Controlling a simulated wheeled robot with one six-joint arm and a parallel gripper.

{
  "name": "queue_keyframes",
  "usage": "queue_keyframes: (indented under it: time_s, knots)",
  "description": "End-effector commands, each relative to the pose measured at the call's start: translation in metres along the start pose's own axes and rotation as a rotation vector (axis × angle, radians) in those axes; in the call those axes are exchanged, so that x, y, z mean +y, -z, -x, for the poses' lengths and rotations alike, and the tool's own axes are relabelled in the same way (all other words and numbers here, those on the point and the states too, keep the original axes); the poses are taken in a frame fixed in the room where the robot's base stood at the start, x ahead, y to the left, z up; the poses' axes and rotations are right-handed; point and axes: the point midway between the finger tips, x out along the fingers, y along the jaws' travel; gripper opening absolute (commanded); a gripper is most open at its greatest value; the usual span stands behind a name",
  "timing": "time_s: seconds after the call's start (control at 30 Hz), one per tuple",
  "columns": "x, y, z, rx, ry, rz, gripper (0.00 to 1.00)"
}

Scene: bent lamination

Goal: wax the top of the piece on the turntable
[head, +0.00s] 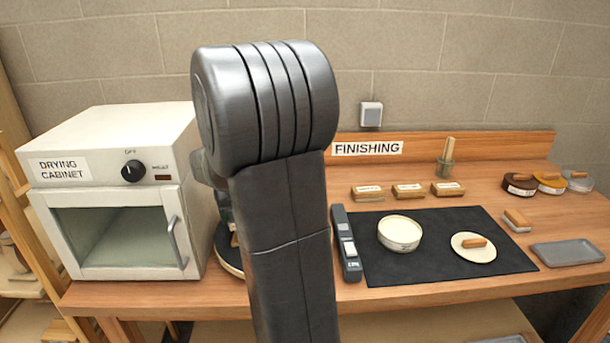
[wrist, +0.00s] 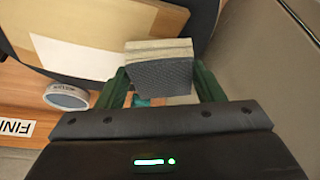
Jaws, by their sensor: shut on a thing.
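My gripper (wrist: 160,88) is shut on a small block (wrist: 160,75) with a dark textured face and a pale layered edge. A flat pale wooden piece (wrist: 110,20) lies beyond the block at the upper left of the wrist view, beside a dark surface. I cannot tell whether the block touches it. In the head view my arm hides the gripper and most of the turntable (head: 229,262); only its left edge shows. A round pale pad (head: 488,254) with a wooden handle and a cream bowl (head: 400,236) are on the black mat (head: 440,270).
The drying cabinet (head: 110,200) stands close to the left of the turntable. A slim grey device (head: 346,245) lies at the mat's left. Several labelled blocks (head: 408,191) line the back.

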Motion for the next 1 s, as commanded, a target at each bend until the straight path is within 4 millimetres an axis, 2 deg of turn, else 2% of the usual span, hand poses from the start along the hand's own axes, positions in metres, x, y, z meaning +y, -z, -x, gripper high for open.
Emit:
queue_keyframes:
  time_s: [0.5,0.7,1.0]
  knots:
    - [0.008,0.015,0.045,-0.004,-0.003,-0.006,0.43]
    - [0.009,0.017,0.051,-0.004,-0.003,-0.007,0.43]
    - [0.009,0.017,0.051,-0.004,-0.003,-0.007,0.43]
